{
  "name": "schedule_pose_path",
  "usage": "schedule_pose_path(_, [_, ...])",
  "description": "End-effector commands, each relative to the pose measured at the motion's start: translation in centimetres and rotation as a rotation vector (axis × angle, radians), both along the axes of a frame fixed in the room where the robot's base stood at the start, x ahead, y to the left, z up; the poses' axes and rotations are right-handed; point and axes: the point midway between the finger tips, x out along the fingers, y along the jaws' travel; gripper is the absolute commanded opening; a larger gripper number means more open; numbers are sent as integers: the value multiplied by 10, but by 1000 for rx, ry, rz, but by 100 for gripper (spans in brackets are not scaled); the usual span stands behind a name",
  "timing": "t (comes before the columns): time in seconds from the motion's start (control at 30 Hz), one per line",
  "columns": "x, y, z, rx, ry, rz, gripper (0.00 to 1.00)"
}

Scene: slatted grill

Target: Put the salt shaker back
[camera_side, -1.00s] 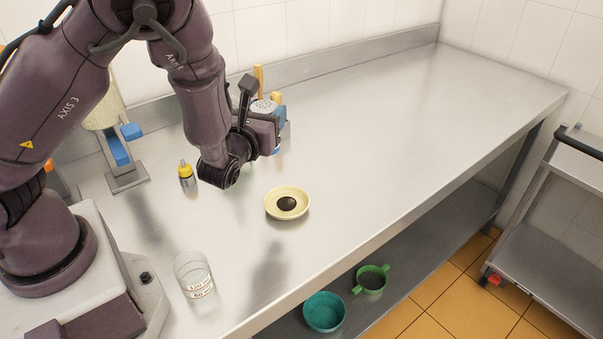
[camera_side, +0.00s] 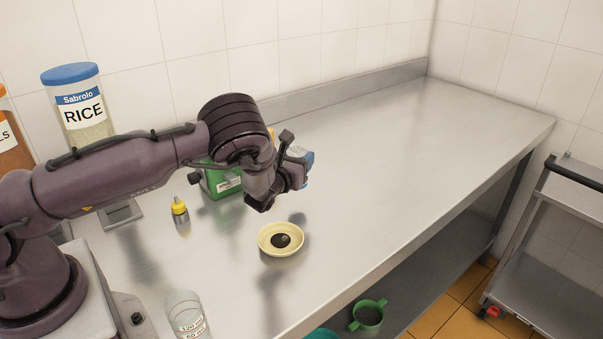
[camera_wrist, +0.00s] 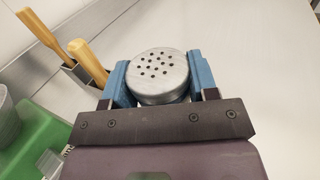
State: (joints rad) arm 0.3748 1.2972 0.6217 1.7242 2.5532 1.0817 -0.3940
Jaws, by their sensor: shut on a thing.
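The salt shaker (camera_wrist: 160,76) has a round grey metal top with several dark holes. In the wrist view it sits between the two blue fingers of my gripper (camera_wrist: 160,82), which is shut on it. Its lower body is hidden there. In the side view my gripper (camera_side: 303,160) is over the steel counter, behind and slightly right of the cream bowl. The shaker itself cannot be made out clearly in that view.
A cream bowl (camera_side: 266,248) with dark contents, a yellow-capped bottle (camera_side: 180,212) and a clear measuring cup (camera_side: 186,318) stand on the counter. A green box (camera_side: 220,181) is behind my arm. Wooden-handled utensils (camera_wrist: 90,62) stand in a dark holder. The counter's right side is clear.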

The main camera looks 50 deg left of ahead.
Motion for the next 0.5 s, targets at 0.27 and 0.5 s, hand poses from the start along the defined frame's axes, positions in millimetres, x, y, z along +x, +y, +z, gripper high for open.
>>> schedule_pose_path(0.27, [16, 4, -21, 0, 0, 0, 27])
schedule_pose_path(0.5, [17, 4, -50, -1, 0, 1, 27])
